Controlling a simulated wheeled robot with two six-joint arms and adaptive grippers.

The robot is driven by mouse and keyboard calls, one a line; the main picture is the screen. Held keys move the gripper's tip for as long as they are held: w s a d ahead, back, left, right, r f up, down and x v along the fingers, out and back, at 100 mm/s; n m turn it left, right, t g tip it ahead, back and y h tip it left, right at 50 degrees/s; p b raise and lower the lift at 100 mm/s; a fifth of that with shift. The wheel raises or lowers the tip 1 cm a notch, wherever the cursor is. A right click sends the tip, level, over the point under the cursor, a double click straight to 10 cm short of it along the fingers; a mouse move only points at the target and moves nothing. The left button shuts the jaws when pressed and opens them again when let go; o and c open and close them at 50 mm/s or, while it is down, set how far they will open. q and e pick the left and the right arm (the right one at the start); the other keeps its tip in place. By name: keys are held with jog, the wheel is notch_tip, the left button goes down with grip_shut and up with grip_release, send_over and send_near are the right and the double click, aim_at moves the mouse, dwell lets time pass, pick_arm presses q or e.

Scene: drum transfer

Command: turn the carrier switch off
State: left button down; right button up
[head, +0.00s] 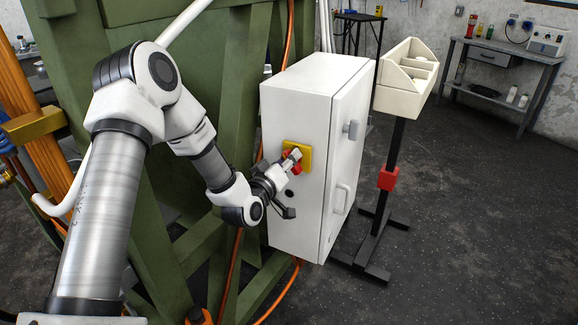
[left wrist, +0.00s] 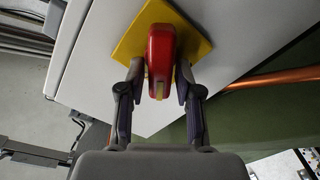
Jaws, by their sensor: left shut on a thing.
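The carrier switch is a red handle (left wrist: 161,58) on a yellow plate (head: 304,152), mounted on the side face of a white cabinet (head: 290,215). In the left wrist view the yellow plate (left wrist: 195,40) lies behind the red handle. My left gripper (left wrist: 158,85) has one finger on each side of the red handle and is shut on it. In the head view my left gripper (head: 290,162) is at the plate and covers part of the handle. My right gripper is not in view.
A dark round spot (head: 289,193) sits below the plate. The cabinet's front has a grey latch (head: 351,130) and a handle (head: 341,198). A cream bin (head: 407,80) on a black stand is to the right. A green frame (head: 150,215) stands left, behind my arm. Open floor lies at the right.

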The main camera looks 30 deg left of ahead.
pick_arm(q)
jog(key=n+b, duration=0.1)
jog(key=n, duration=0.1)
jog(key=n+b, duration=0.1)
jog(key=f+n+b, duration=0.1)
jog(key=n+b, duration=0.1)
jog(key=shift+a+n, duration=0.25)
jog(key=shift+n, duration=0.05)
jog(key=n+b, duration=0.2)
jog(key=n, duration=0.1)
jog(key=shift+f, duration=0.1)
jog(key=shift+n+b, duration=0.65)
jog(key=shift+n, duration=0.25)
jog(key=c, duration=1)
grip_release()
